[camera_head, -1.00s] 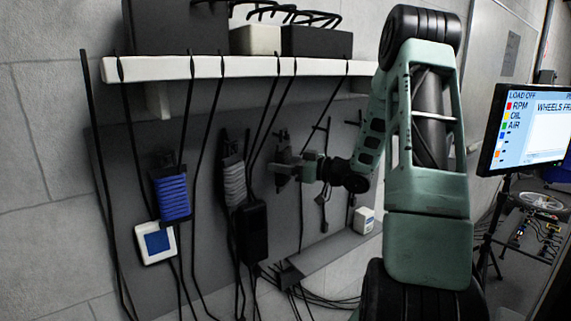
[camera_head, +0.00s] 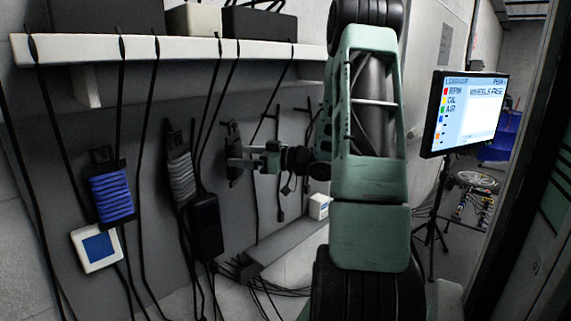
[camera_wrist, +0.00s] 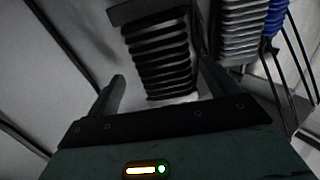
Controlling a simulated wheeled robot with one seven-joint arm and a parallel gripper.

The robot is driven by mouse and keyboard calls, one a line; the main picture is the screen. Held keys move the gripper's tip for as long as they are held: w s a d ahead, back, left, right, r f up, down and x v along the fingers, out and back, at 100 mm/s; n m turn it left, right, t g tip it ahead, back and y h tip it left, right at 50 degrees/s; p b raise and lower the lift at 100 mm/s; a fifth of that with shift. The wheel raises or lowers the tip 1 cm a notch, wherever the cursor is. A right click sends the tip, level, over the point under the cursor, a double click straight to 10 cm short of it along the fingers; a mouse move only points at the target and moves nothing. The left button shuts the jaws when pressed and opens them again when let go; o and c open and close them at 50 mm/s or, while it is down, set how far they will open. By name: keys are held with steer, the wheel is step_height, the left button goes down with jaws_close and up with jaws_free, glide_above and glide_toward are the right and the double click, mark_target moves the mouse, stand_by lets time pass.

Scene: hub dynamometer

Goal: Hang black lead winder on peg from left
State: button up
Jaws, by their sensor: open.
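The black lead winder (camera_head: 233,140) is upright against the dark wall panel, with black lead wound round it in ribs. In the wrist view the winder (camera_wrist: 160,62) lies between the two fingers of my gripper (camera_wrist: 165,88). The fingers are apart, with a visible gap on the left side; the right finger is close to the winder's edge. In the head view my gripper (camera_head: 240,162) is at the winder's front. The peg behind it is hidden.
A grey winder (camera_head: 181,178) and a blue winder (camera_head: 110,195) hang to the left. Several black leads hang from the white shelf (camera_head: 190,48). A black box (camera_head: 205,228) and a white-and-blue box (camera_head: 97,249) are below. A monitor (camera_head: 465,112) stands at right.

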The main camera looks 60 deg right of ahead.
steer(key=b+v, duration=0.4)
steer(key=v, duration=1)
steer(key=shift+a+r, duration=0.3)
steer(key=shift+r, duration=0.1)
steer(key=shift+s, duration=0.1)
